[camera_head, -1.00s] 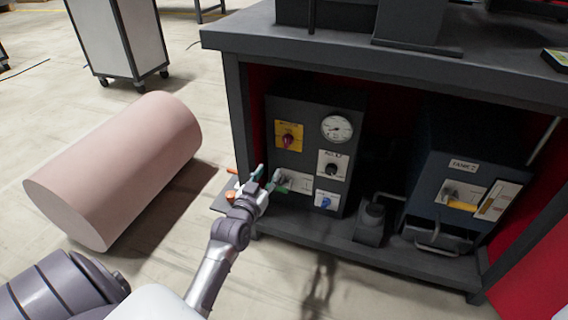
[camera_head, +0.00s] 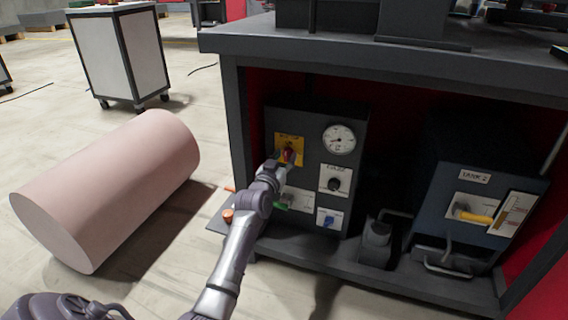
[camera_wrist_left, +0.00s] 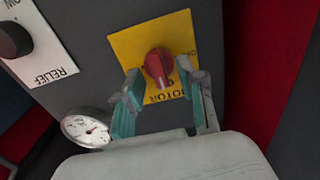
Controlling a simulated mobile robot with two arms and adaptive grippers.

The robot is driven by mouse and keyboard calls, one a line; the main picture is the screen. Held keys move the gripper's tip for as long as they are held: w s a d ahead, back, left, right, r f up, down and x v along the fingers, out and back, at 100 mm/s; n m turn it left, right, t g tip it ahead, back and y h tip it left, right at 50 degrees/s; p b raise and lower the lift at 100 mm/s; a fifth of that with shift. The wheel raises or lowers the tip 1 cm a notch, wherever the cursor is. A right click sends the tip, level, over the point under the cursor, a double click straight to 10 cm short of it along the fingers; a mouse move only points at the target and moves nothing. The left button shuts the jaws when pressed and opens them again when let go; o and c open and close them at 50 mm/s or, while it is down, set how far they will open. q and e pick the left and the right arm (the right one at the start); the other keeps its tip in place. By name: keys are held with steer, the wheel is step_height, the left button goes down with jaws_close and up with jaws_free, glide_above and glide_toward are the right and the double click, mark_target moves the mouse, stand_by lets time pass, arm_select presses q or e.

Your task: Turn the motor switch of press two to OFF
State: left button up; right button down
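The motor switch is a red knob (camera_wrist_left: 158,66) on a yellow plate (camera_wrist_left: 128,50) lettered MOTOR, on a dark control box. In the head view the yellow plate (camera_head: 281,147) is at the box's upper left, and the knob is partly hidden by my gripper. My left gripper (camera_head: 286,160) is at the plate. In the left wrist view its two teal-padded fingers (camera_wrist_left: 159,76) stand apart, one on each side of the knob. I cannot tell whether they touch it. The knob's exact setting is not readable. My right gripper is not in view.
A gauge (camera_head: 339,139), a RELIEF knob (camera_head: 335,184) and a blue switch (camera_head: 328,222) share the box. A blue tank unit (camera_head: 478,185) with a yellow handle stands right, under the dark bench top (camera_head: 370,50). A pink cylinder (camera_head: 110,190) lies on the floor at left.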

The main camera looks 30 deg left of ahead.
arm_select(q)
steer(key=shift+w, duration=0.1)
jaws_close()
